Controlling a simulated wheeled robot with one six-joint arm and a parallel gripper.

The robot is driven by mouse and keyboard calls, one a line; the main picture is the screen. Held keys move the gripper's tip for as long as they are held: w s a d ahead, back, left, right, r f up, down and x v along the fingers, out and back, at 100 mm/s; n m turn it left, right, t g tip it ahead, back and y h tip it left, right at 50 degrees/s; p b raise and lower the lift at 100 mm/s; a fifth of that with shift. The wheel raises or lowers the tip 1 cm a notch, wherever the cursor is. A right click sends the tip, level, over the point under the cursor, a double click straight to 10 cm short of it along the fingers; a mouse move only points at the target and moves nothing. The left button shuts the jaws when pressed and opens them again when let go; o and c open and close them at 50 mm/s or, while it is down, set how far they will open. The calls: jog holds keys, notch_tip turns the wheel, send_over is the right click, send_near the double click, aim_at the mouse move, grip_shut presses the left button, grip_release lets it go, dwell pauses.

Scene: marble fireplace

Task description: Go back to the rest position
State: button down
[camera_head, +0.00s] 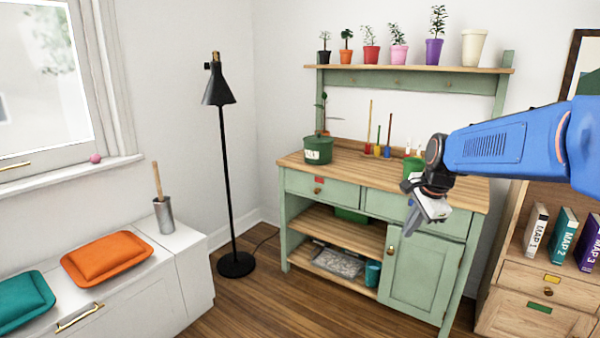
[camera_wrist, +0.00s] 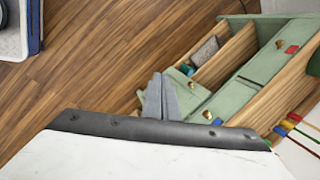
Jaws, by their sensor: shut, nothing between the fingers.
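My gripper (camera_head: 413,222) hangs at the end of my blue arm, which reaches in from the right in the head view. It is in front of the right side of the green potting bench (camera_head: 455,268), near its top edge. In the wrist view my gripper's fingers (camera_wrist: 163,90) are together with nothing between them. Beyond them lie the wooden floor and the bench front.
A black floor lamp (camera_head: 229,180) stands left of the bench. A white window seat (camera_head: 190,245) with an orange cushion (camera_head: 106,258) and a teal cushion (camera_head: 22,301) is at left. A wooden shelf unit (camera_head: 515,290) with map books is at right. The wooden floor (camera_head: 270,310) between is clear.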

jog(key=s+f+n, duration=0.3)
jog(key=s+n, duration=0.5)
jog(key=s, duration=0.8)
jog(key=s+a+f+n+h, duration=0.1)
jog(key=s+f+n, duration=0.2)
jog(key=s+n, duration=0.5)
jog(key=shift+s+t, duration=0.3)
jog(key=shift+s, duration=3.65)
